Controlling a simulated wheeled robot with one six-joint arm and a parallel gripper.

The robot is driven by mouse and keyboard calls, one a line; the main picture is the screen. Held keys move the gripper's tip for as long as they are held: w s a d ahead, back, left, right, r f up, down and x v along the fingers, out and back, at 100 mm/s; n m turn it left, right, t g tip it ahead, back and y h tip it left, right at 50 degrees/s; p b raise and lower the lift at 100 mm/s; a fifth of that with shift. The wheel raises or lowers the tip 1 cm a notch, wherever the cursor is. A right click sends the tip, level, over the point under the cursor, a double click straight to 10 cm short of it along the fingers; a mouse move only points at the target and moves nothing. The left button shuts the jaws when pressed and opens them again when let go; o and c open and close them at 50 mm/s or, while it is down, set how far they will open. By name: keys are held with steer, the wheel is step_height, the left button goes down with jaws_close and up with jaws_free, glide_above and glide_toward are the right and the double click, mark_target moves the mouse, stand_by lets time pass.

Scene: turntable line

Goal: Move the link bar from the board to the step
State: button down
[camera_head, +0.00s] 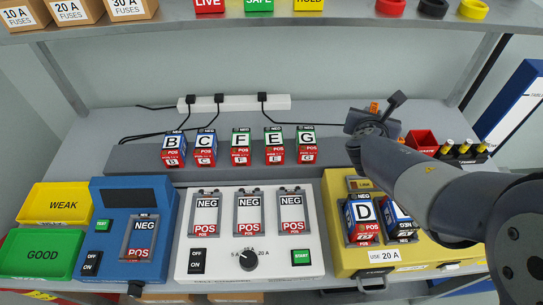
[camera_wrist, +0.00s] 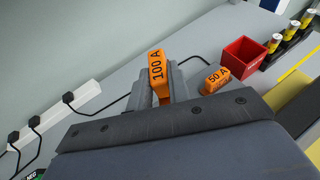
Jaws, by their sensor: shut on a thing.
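My gripper (camera_head: 373,120) is over the back of the bench, right of the grey step (camera_head: 220,145). In the head view only a small bit of this orange block (camera_head: 374,106) shows above my wrist. I cannot tell whether it is the link bar, or whether it touches the bench. The yellow board (camera_head: 345,262) at the right front holds battery D (camera_head: 364,218) and another battery (camera_head: 397,220), partly hidden by my arm.
An orange 50 A block (camera_wrist: 216,79) lies just right of my gripper, near a red bin (camera_wrist: 244,60). Batteries B, C, F, E and G stand on the step. A white power strip (camera_head: 240,103) with cables lies behind it. A shelf (camera_head: 170,25) hangs above.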

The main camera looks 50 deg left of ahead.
steer(key=f, duration=0.3)
steer(key=a+f+b, duration=0.1)
steer(key=f, duration=0.2)
steer(key=s+f+b, duration=0.1)
steer(key=f, duration=0.2)
steer(key=shift+a+f, duration=0.15)
steer(key=shift+f, duration=0.25)
steer(key=shift+y, duration=0.3)
steer(key=shift+f+b, duration=0.65)
steer(key=shift+b, duration=0.4)
steer(key=c, duration=1.3)
jaws_free()
steer(key=shift+f, duration=0.15)
